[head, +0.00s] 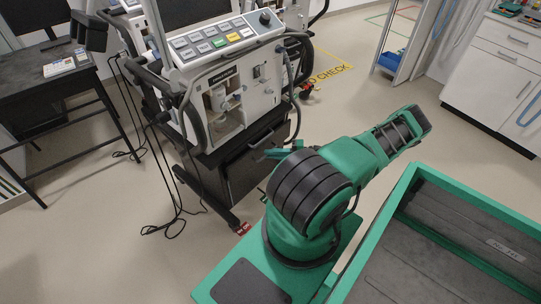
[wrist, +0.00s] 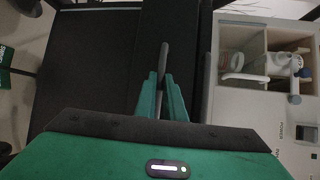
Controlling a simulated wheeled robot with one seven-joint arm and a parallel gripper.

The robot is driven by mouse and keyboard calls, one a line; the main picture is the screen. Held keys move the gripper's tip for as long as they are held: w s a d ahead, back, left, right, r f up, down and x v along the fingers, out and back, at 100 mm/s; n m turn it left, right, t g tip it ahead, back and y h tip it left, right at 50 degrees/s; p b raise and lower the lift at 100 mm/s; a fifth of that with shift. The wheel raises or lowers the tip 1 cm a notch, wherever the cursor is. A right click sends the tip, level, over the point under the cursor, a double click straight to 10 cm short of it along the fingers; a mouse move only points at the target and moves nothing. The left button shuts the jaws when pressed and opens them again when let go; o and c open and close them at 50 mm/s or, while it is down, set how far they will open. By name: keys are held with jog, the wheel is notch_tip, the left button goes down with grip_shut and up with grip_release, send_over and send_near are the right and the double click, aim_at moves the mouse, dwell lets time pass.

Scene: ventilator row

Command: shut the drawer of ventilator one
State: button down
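Ventilator one is the white and grey machine (head: 225,85) on a dark cart, if it is the one in front of me; I cannot read its label. Its dark drawer (head: 250,170) is below the white housing. How far the drawer stands out is unclear. In the wrist view a large dark panel (wrist: 90,65) fills the left, and a thin grey bar (wrist: 164,62), apparently the drawer's handle, runs upright. My gripper (wrist: 161,78) has its two green fingers close together at the bar's lower part. Whether they touch it is unclear. In the head view my green arm partly covers the drawer's right side.
The open white compartment (wrist: 265,60) with tubing is right of the fingers. Loose black cables (head: 170,215) lie on the floor left of the cart. A dark side table (head: 55,90) stands left, a white cabinet (head: 500,75) right. Open floor lies behind my arm.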

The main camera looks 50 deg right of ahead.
jog(key=shift+w, duration=1.8)
jog(key=c, duration=1.8)
grip_release()
jog(key=shift+f, duration=0.1)
jog(key=shift+c, duration=0.2)
jog(key=shift+s+d, duration=0.1)
jog(key=v, duration=1)
jog(key=shift+s+d, duration=0.15)
jog(key=shift+d, duration=0.05)
